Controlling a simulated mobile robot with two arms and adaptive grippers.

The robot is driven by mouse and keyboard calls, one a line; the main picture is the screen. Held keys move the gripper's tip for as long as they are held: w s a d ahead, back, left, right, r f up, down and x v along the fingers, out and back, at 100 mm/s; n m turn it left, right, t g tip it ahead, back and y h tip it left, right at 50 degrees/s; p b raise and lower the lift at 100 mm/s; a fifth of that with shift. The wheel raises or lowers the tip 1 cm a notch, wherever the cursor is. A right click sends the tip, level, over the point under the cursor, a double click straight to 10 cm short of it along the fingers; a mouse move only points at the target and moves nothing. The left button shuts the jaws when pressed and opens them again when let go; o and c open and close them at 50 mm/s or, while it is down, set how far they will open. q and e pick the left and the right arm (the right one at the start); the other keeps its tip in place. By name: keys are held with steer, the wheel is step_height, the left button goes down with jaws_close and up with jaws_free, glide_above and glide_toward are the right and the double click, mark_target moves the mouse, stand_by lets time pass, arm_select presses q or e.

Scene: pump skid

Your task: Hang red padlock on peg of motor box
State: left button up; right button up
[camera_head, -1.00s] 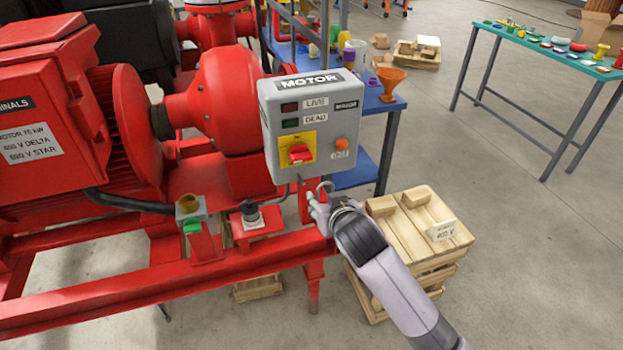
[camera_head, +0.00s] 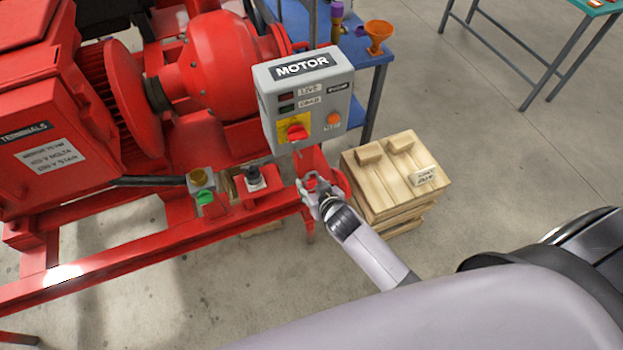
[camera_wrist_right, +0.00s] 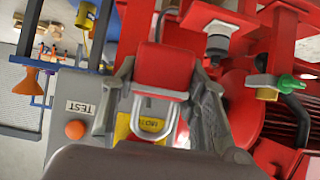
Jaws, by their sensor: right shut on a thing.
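The grey motor box (camera_head: 305,95) has a MOTOR label, a yellow plate with a red switch (camera_head: 298,132) and an orange button. My right gripper (camera_head: 312,186) is just below the box's lower edge. In the right wrist view its fingers (camera_wrist_right: 160,95) are shut on the red padlock (camera_wrist_right: 160,70), one at each side. The padlock's silver U-shaped shackle (camera_wrist_right: 155,112) points toward the yellow plate (camera_wrist_right: 150,125), apparently apart from it. In the head view the padlock is mostly hidden by the fingers. I cannot make out the peg clearly. My left gripper is not in view.
The red pump frame (camera_head: 150,225) runs below and left of the gripper, with a green-handled valve (camera_head: 203,190) on it. A blue bench with an orange funnel (camera_head: 378,35) is behind. Open floor lies at the right.

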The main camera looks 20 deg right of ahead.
steer(key=w+f+b, duration=0.1)
steer(key=w+b, duration=0.4)
steer(key=w, duration=0.4)
steer(key=shift+w+a+f, duration=0.15)
steer(key=shift+w+f, duration=0.1)
steer(key=shift+w, duration=0.05)
stand_by(0.6)
stand_by(0.6)
steer(key=o, duration=1.3)
steer(key=shift+o, duration=0.2)
steer(key=v, duration=1.2)
steer(key=shift+f, duration=0.1)
